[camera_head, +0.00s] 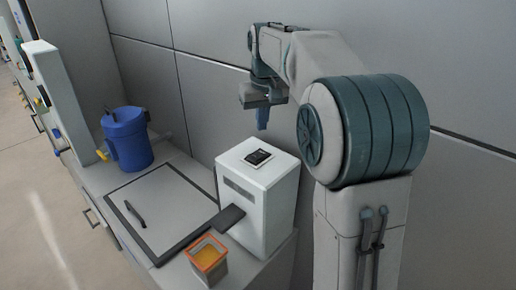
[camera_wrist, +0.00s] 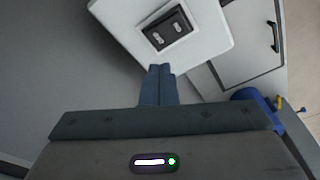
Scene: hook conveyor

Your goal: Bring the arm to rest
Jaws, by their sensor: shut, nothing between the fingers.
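My gripper (camera_head: 262,118) hangs at the end of my raised arm, near the back wall, with its blue fingers pointing down. In the wrist view the gripper's fingers (camera_wrist: 158,84) lie side by side, shut, with nothing held between them. The fingertips are above and behind the white box-shaped machine (camera_head: 258,195), and no contact with it shows. The machine's top carries a black square panel (camera_head: 258,157), which also shows in the wrist view (camera_wrist: 168,27).
A dark-framed board (camera_head: 165,205) with a black pen-like object (camera_head: 135,214) lies in the middle. An orange container (camera_head: 207,258) sits at the front beside the machine. The grey wall (camera_head: 205,95) is close behind my arm.

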